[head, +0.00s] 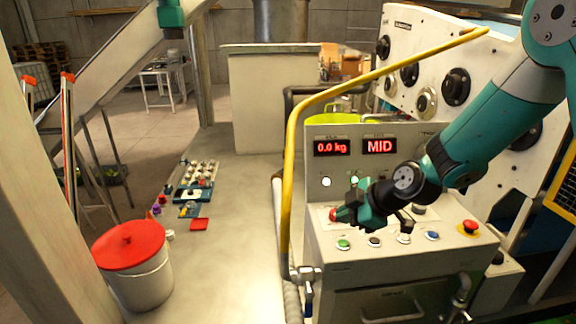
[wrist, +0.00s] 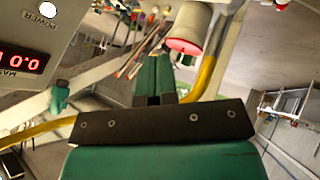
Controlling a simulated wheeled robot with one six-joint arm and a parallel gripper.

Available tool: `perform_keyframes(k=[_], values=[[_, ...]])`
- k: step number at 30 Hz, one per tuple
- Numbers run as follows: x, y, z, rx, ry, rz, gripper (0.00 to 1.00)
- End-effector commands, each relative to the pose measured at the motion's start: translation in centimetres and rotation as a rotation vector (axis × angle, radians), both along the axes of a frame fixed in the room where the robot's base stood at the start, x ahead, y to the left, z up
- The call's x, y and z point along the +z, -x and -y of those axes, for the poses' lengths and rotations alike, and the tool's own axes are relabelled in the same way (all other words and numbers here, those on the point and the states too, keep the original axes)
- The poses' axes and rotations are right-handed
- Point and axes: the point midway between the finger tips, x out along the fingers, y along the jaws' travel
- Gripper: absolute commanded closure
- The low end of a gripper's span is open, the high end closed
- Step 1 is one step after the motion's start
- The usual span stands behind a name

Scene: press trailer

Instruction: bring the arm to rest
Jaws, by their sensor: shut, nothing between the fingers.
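My arm reaches in from the upper right in the head view, teal and grey, over the control panel (head: 400,262). My gripper (head: 340,214) is at the left part of the panel, its fingertips beside a red part that they partly cover. In the wrist view my gripper (wrist: 155,62) shows as two teal fingers close together, with nothing between them. In that view a red-ended white cylinder (wrist: 188,35) shows just right of the fingertips. I cannot tell whether the fingers touch it.
A yellow rail (head: 296,150) rises left of the panel and arches over it. The displays (head: 355,147) read 0.0 kg and MID. Several buttons and a red mushroom button (head: 469,227) line the panel. A red-lidded white bucket (head: 140,280) stands at the lower left.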

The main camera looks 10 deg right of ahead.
Motion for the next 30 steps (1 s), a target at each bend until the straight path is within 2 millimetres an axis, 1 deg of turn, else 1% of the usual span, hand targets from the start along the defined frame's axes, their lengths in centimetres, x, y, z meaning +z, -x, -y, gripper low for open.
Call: perform_keyframes(k=[2, 4, 5, 6, 7, 8, 9, 11, 12, 15, 18, 21, 30], values=[[1.5, 2.4, -1.6, -0.025, -0.041, -0.085, 1.0], [3.1, 5.7, -3.0, -0.074, -0.08, -0.206, 1.0], [3.7, 7.4, -3.5, -0.099, -0.093, -0.265, 1.0], [4.4, 9.7, -4.1, -0.141, -0.107, -0.345, 1.0], [4.9, 11.6, -4.5, -0.176, -0.114, -0.405, 1.0], [5.3, 13.4, -4.8, -0.212, -0.117, -0.464, 1.0], [5.8, 15.8, -4.9, -0.264, -0.118, -0.536, 1.0], [6.3, 19.2, -5.0, -0.344, -0.111, -0.633, 1.0], [6.4, 21.3, -4.8, -0.398, -0.103, -0.688, 1.0], [6.6, 25.3, -4.3, -0.518, -0.081, -0.791, 1.0], [6.7, 27.8, -3.7, -0.6, -0.062, -0.849, 1.0], [6.7, 28.9, -3.4, -0.641, -0.052, -0.875, 1.0], [6.8, 29.0, -3.4, -0.651, -0.052, -0.881, 1.0]])
